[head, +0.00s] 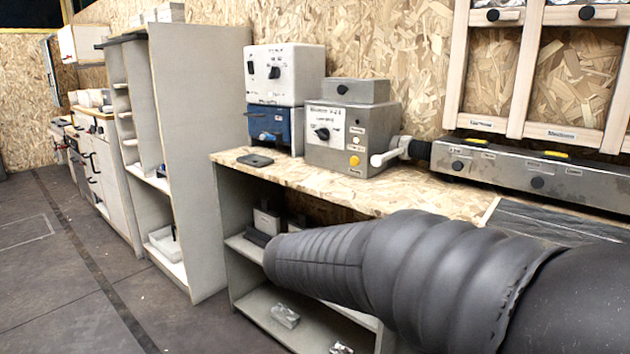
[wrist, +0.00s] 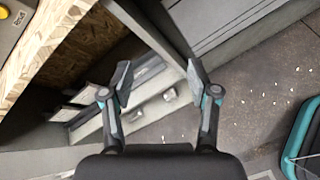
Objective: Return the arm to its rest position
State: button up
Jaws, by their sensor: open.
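My gripper (wrist: 159,84) shows in the wrist view with its two fingers spread wide apart. The gap between them is empty, and neither finger appears to hold anything. Behind the fingers are a grey shelf unit and dark floor. In the head view, a thick black ribbed arm sleeve (head: 430,275) reaches in from the lower right across the front of the workbench. My gripper itself is not visible in the head view.
A workbench (head: 290,174) with a chipboard top carries a grey control box (head: 345,140), a blue device (head: 270,124) and a white box (head: 285,75). Small objects lie on its lower shelves. A tall grey cabinet (head: 205,150) stands to the left. Dark floor (head: 60,290) is open at left.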

jog(key=s+d+f+m+g+y, duration=0.1)
jog(key=s+f+m+g+y, duration=0.2)
jog(key=s+m, duration=0.4)
jog(key=s+d+f+m+g+y, duration=0.2)
jog(key=s+f+m+y, duration=0.15)
jog(key=s+m, duration=0.4)
jog(key=s+d+r+m+t+y, duration=0.2)
jog(key=s+m, duration=0.4)
jog(key=s, duration=0.5)
jog(key=shift+s+d, duration=0.2)
jog(key=shift+d, duration=0.05)
